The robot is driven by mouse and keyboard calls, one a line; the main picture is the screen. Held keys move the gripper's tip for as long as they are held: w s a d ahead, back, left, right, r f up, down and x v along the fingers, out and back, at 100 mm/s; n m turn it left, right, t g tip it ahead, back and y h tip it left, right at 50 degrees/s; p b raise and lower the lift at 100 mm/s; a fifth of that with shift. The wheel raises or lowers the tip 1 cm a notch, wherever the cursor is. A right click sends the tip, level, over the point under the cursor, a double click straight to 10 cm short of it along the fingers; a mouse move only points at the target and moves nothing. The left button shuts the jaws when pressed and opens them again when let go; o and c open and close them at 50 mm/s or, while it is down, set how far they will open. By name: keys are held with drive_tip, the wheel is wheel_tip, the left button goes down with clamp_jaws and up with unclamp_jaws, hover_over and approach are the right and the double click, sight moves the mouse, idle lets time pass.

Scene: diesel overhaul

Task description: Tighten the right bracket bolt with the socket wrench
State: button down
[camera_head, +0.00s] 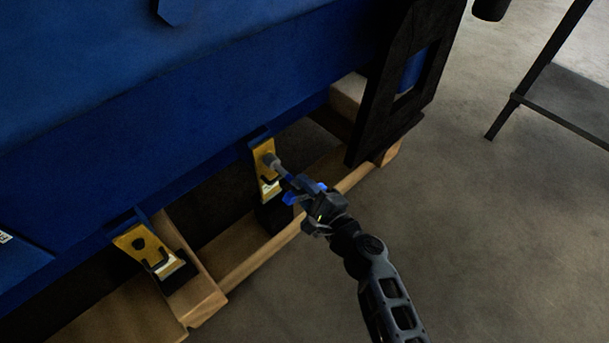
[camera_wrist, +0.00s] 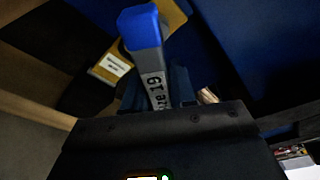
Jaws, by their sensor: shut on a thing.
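The right bracket (camera_head: 265,172) is yellow and hangs from the lower edge of the blue engine. The socket wrench (camera_head: 286,175) has a grey socket end that meets the upper part of this bracket. The bracket bolt is hidden behind the socket, and I cannot tell whether the socket is fully seated. My gripper (camera_head: 312,196) is shut on the wrench, below and right of the bracket. In the wrist view the wrench handle (camera_wrist: 151,62) is grey with a blue end and printed marks, and sticks up from my gripper. The yellow bracket (camera_wrist: 112,68) shows behind it.
A second yellow bracket (camera_head: 144,245) is at the lower left. The blue engine (camera_head: 190,110) fills the upper left above a wooden pallet (camera_head: 245,262). A black upright plate (camera_head: 385,100) stands right of the bracket. Open floor (camera_head: 500,240) lies to the right, with a dark stand (camera_head: 540,62) beyond.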

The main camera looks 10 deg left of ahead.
drive_tip(key=shift+a+r+m+p, duration=0.1)
drive_tip(key=shift+r+m+p, duration=0.3)
drive_tip(key=shift+m, duration=0.3)
drive_tip(key=shift+f+m, duration=0.4)
drive_tip(key=shift+m, duration=0.2)
drive_tip(key=shift+w, duration=0.1)
